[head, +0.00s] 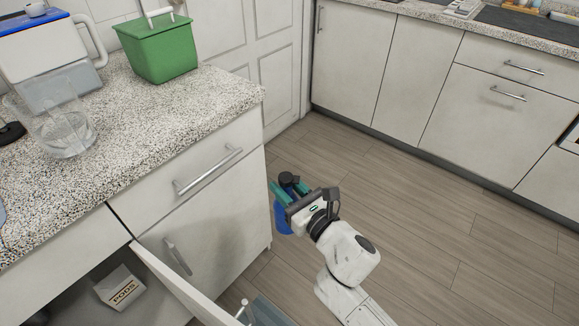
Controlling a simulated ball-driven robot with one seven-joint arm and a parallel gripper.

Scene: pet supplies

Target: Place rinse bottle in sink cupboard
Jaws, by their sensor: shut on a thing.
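My gripper (287,188) is shut on the rinse bottle (282,218), which has a blue body and a dark cap. The gripper hides part of the bottle. I hold it above the wood floor, just right of the counter's end. The sink cupboard (72,304) is at the lower left, under the counter. Its door (185,285) stands open, swung out between the cupboard opening and my arm. A white box marked PODS (120,287) sits inside. Much of the interior is cut off by the picture's edge.
The speckled counter (190,112) holds a green basket (158,48), a clear pitcher (65,130) and a blue-topped container (45,50). A closed cabinet door (215,215) stands right of the cupboard. A grey-blue item (262,314) lies low near the open door. Floor at right is clear.

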